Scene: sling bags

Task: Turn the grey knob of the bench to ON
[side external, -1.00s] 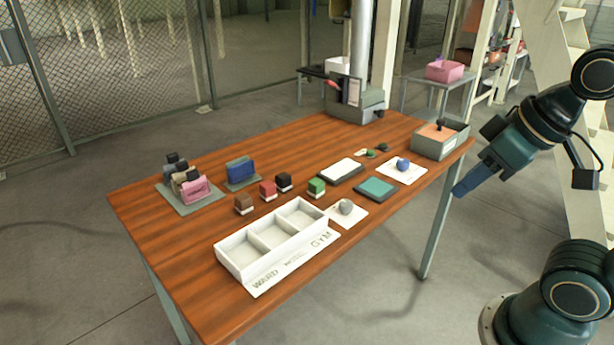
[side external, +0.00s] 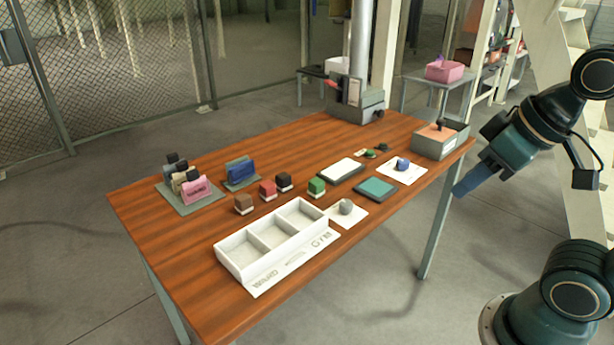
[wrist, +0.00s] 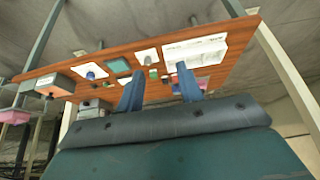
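The grey knob (side external: 346,207) sits on a white plate (side external: 334,217) near the bench's front edge, beside the white tray. Its ON marking and the way it points are too small to read. The bench (side external: 180,265) has a brown wooden top. My gripper (side external: 464,187) hangs in the air off the bench's right side, well apart from the knob. In the wrist view its two blue fingers (wrist: 158,85) stand apart with nothing between them. A second, blue knob (side external: 402,164) sits on another white plate farther right; it also shows in the wrist view (wrist: 90,75).
A white three-compartment tray (side external: 233,272) lies left of the grey knob. Small coloured blocks (side external: 267,190), a teal pad (side external: 375,188) and a white-topped pad (side external: 341,170) lie nearby. Bags stand on a stand (side external: 188,203) at left. An open grey box (side external: 436,148) stands at the right end.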

